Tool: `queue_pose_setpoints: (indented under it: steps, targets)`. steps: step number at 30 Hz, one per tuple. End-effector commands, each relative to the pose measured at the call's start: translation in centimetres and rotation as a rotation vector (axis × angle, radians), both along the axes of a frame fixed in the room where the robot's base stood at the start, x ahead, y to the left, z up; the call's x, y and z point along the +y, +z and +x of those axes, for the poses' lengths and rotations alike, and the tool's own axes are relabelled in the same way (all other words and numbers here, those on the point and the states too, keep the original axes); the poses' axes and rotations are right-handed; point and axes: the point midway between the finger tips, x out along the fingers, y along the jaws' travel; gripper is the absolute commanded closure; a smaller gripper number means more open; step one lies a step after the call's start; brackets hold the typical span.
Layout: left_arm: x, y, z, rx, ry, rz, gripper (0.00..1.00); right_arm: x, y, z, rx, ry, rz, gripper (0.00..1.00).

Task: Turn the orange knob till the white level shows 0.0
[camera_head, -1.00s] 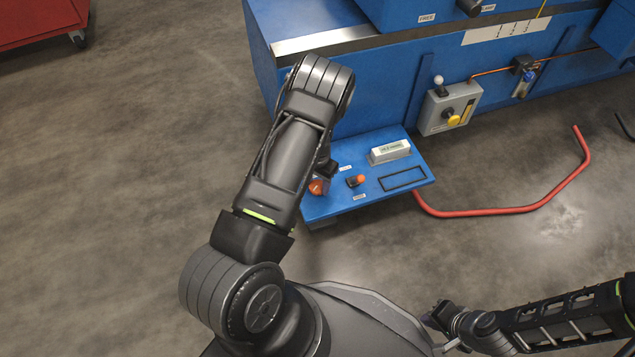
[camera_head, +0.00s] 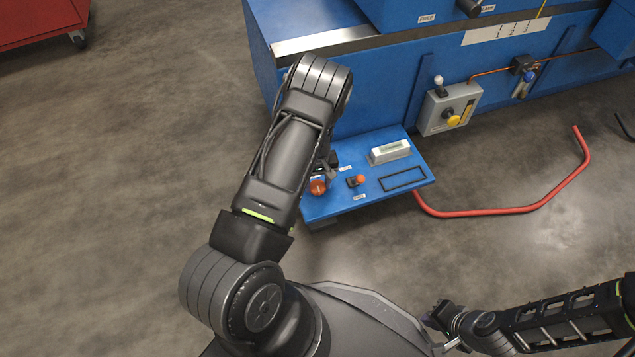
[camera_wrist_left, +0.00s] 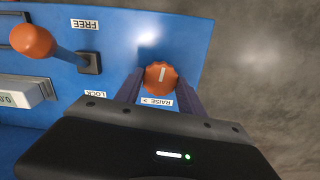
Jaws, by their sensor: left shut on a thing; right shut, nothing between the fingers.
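The orange knob (camera_head: 317,187) is at the left end of the blue shelf, partly covered by my left arm in the head view. In the left wrist view the knob (camera_wrist_left: 161,76) has a white mark on its face and sits between the two fingers. My left gripper (camera_head: 325,174) is shut on it. The white level (camera_head: 390,151) lies on the shelf to the right; in the left wrist view its display (camera_wrist_left: 20,95) is cut by the picture edge, so I cannot read it whole. My right gripper (camera_head: 437,314) is shut and empty, low in the head view, away from the shelf.
An orange-tipped lever (camera_head: 356,180) stands right beside the knob, near FREE and LOCK labels. A black rectangular outline (camera_head: 402,179) marks the shelf (camera_head: 345,204). A grey control box (camera_head: 449,108) and a red floor rail (camera_head: 490,211) are further right.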

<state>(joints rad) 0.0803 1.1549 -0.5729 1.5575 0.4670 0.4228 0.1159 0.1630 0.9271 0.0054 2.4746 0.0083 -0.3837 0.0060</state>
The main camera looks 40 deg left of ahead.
Motion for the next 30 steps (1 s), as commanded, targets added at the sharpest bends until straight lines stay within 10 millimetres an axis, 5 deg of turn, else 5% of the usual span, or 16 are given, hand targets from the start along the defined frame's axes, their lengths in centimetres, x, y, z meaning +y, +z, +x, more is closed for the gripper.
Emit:
queue_pose_setpoints:
  steps: [22, 23, 30]
  targets:
    - [-0.01, -0.02, -0.02, 0.001, 0.123, 0.001, 0.94, -0.01, 0.05, 0.0, 0.0, 0.0, 0.0, 1.0]
    - [-0.01, -0.02, -0.02, 0.001, 0.123, 0.001, 0.52, -0.01, 0.05, 0.0, 0.0, 0.0, 0.0, 1.0]
    - [-0.01, -0.02, -0.02, 0.0, 0.123, 0.0, 0.33, 0.0, 0.05, -0.01, 0.0, 0.0, 0.0, 1.0]
